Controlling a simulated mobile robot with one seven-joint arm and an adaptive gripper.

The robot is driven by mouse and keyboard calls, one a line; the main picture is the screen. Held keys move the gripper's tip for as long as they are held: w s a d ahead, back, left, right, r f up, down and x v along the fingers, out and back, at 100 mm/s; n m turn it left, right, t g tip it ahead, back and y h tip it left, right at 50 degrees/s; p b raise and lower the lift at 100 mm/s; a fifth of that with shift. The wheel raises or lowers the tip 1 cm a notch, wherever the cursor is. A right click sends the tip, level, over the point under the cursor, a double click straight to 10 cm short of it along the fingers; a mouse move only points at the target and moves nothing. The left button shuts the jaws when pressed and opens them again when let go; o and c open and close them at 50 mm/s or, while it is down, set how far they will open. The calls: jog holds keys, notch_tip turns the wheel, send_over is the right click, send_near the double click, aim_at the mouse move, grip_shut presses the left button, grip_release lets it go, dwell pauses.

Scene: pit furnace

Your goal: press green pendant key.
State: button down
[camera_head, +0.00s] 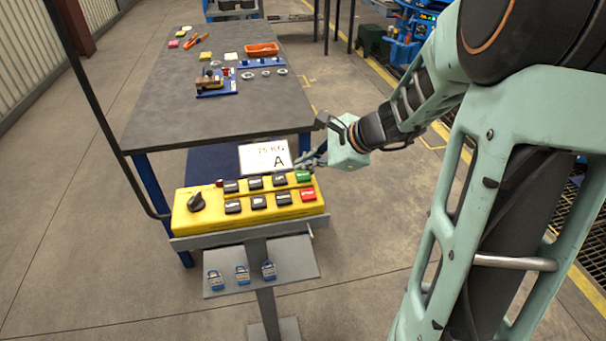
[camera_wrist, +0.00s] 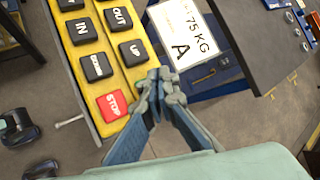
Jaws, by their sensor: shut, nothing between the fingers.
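The yellow pendant box (camera_head: 185,222) stands on a grey post, with two rows of keys on its sloping top. The green key (camera_head: 303,177) is at the right end of the back row. The red STOP key (camera_head: 308,195) is in front of it and also shows in the wrist view (camera_wrist: 113,104). My gripper (camera_head: 299,163) is shut and empty, its tips close behind the green key in the head view.
A white "75 KG A" sign (camera_head: 264,156) stands just behind the pendant. A grey table (camera_head: 165,115) with a blue fixture and an orange tray (camera_head: 262,49) is farther back.

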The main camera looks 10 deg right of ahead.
aim_at(305, 176)
dwell(0.4)
jog(key=shift+f+b, duration=0.45)
jog(key=shift+b, duration=0.1)
jog(key=shift+f+b, duration=0.45)
jog(key=shift+b, duration=0.05)
dwell(0.5)
jog(key=shift+r, duration=0.1)
jog(key=shift+r+p, duration=0.7)
jog(key=shift+r, duration=0.1)
notch_tip(305, 176, up, 5)
jog(key=p, duration=0.4)
